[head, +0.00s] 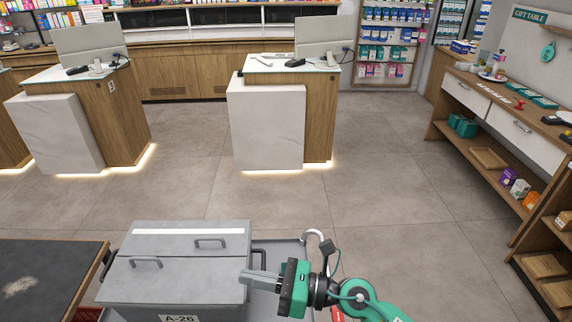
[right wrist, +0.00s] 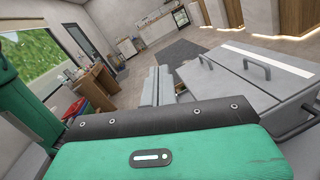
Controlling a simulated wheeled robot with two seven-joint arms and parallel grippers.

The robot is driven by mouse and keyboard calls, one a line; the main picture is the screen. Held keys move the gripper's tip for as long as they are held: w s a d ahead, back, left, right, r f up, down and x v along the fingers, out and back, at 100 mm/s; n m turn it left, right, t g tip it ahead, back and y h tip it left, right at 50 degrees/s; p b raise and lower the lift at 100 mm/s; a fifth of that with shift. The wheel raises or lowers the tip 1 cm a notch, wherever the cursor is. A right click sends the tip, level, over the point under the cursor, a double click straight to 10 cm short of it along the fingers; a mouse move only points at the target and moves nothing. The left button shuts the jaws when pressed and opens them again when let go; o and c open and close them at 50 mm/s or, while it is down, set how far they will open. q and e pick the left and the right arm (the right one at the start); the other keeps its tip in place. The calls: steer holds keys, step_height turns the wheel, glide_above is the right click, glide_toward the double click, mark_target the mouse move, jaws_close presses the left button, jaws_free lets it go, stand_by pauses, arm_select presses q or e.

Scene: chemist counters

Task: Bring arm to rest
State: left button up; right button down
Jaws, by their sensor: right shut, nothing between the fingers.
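My right gripper (head: 262,280) shows at the bottom of the head view, on the green arm that comes in from the lower right. Its grey fingers are together and empty, and point left beside the grey lidded box (head: 175,285). In the right wrist view the shut fingers (right wrist: 158,85) also show, with the box (right wrist: 245,75) to their right. The head view cannot tell whether the fingers touch the box wall. My left gripper is in neither view.
The box, labelled A-26, has two handles on its lids and stands on a grey tray-like surface (head: 285,250). A dark-topped table (head: 40,275) is at left. Two counters with monitors (head: 265,120) stand ahead. A shelf unit (head: 495,120) lines the right. The tiled floor between is clear.

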steer(key=w+d+r+m+t+h, duration=0.25)
steer(key=d+m+t+h, duration=0.4)
steer(key=m, duration=0.65)
steer(key=w+d+r+m+t+h, duration=0.2)
steer(key=w+d+m+t+h, duration=0.15)
steer(key=d+m+t, duration=0.55)
steer(key=s+d+f+m+g+h, duration=0.35)
steer(key=d+f+m+h, duration=0.75)
steer(key=m, duration=0.6)
steer(key=s+d+f+m+g+y, duration=0.1)
steer(key=s+f+m+g, duration=0.4)
steer(key=s, duration=0.4)
steer(key=s+d+f+m+g+y, duration=0.2)
steer(key=s+f+g, duration=0.45)
steer(key=s, duration=0.25)
step_height(320, 180, down, 32)
steer(key=s+g, duration=0.1)
steer(key=g, duration=0.1)
steer(key=s+d+f, duration=0.2)
steer(key=s+f, duration=1.7)
steer(key=shift+s+d+f+g+h, duration=0.15)
steer(key=shift+d+f+g+h, duration=0.15)
steer(key=shift+d+f+g, duration=0.1)
